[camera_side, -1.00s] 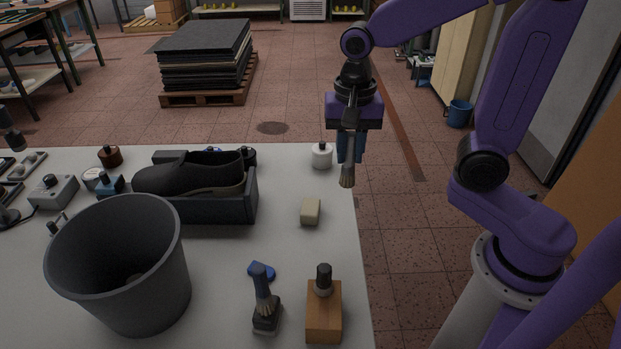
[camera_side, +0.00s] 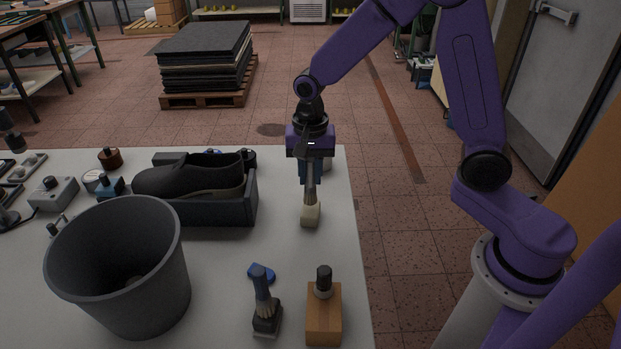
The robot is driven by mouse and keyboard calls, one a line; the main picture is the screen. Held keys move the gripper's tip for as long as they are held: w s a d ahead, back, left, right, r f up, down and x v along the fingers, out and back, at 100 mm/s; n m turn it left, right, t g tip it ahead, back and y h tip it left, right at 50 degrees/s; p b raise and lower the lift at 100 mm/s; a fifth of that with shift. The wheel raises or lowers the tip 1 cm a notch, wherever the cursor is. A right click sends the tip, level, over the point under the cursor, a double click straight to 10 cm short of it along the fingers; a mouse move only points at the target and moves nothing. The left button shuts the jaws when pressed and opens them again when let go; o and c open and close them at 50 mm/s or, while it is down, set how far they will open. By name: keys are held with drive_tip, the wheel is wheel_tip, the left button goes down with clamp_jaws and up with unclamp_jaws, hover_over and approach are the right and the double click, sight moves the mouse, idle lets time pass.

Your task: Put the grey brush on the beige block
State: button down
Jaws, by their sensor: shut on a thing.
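My gripper (camera_side: 310,178) is shut on the grey brush (camera_side: 311,194) and holds it upright, bristles down. The beige block (camera_side: 310,217) lies on the table near its right side, directly below the brush in the side view. The lower end of the brush meets the top of the block in the picture; I cannot tell whether they touch or a small gap is left. The upper part of the brush is hidden between the fingers.
A dark grey bin (camera_side: 120,265) stands at the front left. Behind it is a dark tray (camera_side: 215,211) with a black shoe (camera_side: 190,178). A white jar is partly hidden behind my gripper.

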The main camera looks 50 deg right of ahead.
drive_tip(key=shift+f, duration=0.95)
drive_tip(key=shift+f, duration=0.15)
drive_tip(key=c, duration=1)
unclamp_jaws()
wheel_tip(320, 180, up, 12)
drive_tip(key=shift+r, duration=0.2)
drive_tip(key=shift+s+a+n, duration=0.15)
drive_tip(key=shift+s+n, duration=0.25)
drive_tip(key=shift+s, duration=0.1)
drive_tip(key=s+d+f+n, duration=0.1)
drive_tip(key=s+n, duration=0.6)
drive_tip(key=s, duration=0.1)
drive_tip(key=s+d+f+n, duration=0.1)
drive_tip(key=s+n, duration=0.6)
drive_tip(key=s, duration=0.1)
drive_tip(key=s+d+f+n, duration=0.1)
drive_tip(key=s+n, duration=0.5)
drive_tip(key=s, duration=0.2)
drive_tip(key=shift+s+d+f+n, duration=0.1)
drive_tip(key=shift+s+d+n, duration=0.3)
